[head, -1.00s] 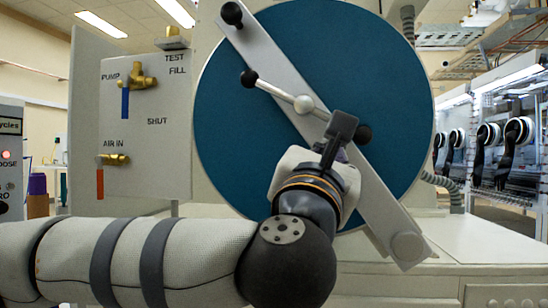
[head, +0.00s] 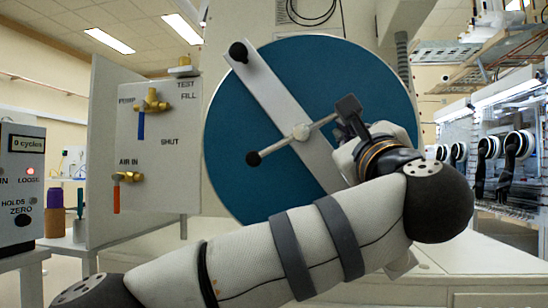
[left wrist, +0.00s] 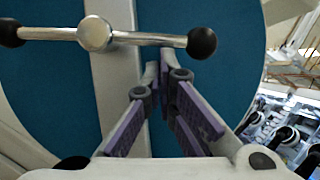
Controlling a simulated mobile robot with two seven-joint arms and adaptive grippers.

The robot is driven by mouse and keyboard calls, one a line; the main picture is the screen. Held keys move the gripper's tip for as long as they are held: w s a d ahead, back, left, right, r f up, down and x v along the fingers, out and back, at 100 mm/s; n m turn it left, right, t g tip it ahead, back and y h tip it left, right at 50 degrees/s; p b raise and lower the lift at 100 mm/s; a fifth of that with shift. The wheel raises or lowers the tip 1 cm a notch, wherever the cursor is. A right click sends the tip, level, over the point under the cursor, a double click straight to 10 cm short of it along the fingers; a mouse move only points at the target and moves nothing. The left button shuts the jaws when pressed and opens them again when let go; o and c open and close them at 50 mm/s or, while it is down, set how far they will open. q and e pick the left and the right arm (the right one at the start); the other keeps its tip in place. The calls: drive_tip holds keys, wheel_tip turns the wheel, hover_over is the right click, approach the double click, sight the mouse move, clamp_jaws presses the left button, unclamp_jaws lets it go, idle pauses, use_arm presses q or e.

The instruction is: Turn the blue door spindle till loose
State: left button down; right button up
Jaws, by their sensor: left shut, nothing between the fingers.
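The blue round door (head: 235,130) stands upright, crossed by a pale diagonal bar (head: 272,92). The spindle's hub (head: 301,132) sits on the bar. Its thin cross handle slopes from a black knob at the lower left (head: 253,158) up to the right, where my gripper hides its end. My left gripper (head: 345,105) is at that right end. In the left wrist view the handle (left wrist: 150,39) runs nearly level with both knobs showing. There the left gripper's fingertips (left wrist: 159,72) are together, empty, just below the handle near the right knob (left wrist: 201,43). Touching cannot be told.
A valve panel (head: 155,185) with brass valves stands left of the door. At the far left a grey box (head: 22,185) shows "0 cycles" and a red lamp labelled LOOSE. A pale ledge (head: 470,250) lies below right. Gloveboxes (head: 500,150) stand at the right.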

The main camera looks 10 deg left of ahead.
use_arm(q)
drive_tip(key=shift+w+a+r+p, duration=0.15)
drive_tip(key=shift+r+p, duration=0.4)
drive_tip(key=shift+r, duration=0.3)
drive_tip(key=shift+a+r+p, duration=0.15)
drive_tip(key=shift+r+p, duration=0.4)
drive_tip(key=shift+r, duration=0.4)
